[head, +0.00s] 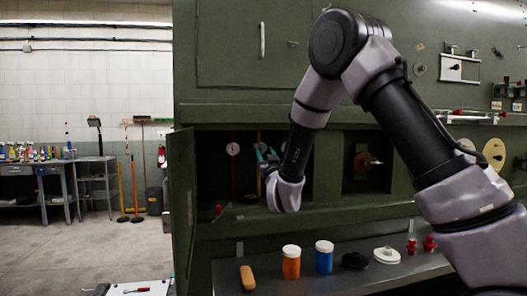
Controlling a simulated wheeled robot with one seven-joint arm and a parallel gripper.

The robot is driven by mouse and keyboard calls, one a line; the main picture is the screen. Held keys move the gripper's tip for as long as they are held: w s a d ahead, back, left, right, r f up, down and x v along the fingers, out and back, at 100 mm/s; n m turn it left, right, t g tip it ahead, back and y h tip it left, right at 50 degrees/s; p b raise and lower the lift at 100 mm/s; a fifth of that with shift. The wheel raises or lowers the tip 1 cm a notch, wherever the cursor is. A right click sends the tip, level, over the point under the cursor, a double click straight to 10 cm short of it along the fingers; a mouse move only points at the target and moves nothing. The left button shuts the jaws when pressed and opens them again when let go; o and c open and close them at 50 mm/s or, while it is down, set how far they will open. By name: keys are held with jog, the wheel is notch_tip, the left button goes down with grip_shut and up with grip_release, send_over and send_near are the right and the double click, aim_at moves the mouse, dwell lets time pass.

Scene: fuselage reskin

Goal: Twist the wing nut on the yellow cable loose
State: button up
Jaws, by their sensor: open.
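Inside the open bay (330,205) of the green fuselage panel, a yellow cable (258,140) runs vertically, partly hidden by my gripper. Its wing nut cannot be made out behind the gripper. My gripper (262,156) reaches into the bay with its teal fingers at the yellow cable. It is open, and whether it touches anything cannot be told. A red cable (233,178) with a round white tag (233,149) hangs to the left of the gripper.
The bay's green door (182,210) stands open at left. Below, a grey shelf (340,278) holds an orange jar (291,262), a blue jar (324,257), a tan block (247,278) and red fittings (428,243). An orange-brown fitting (364,161) sits in the compartment at right.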

aim_at(262, 149)
jog(key=shift+x, duration=1.15)
grip_shut()
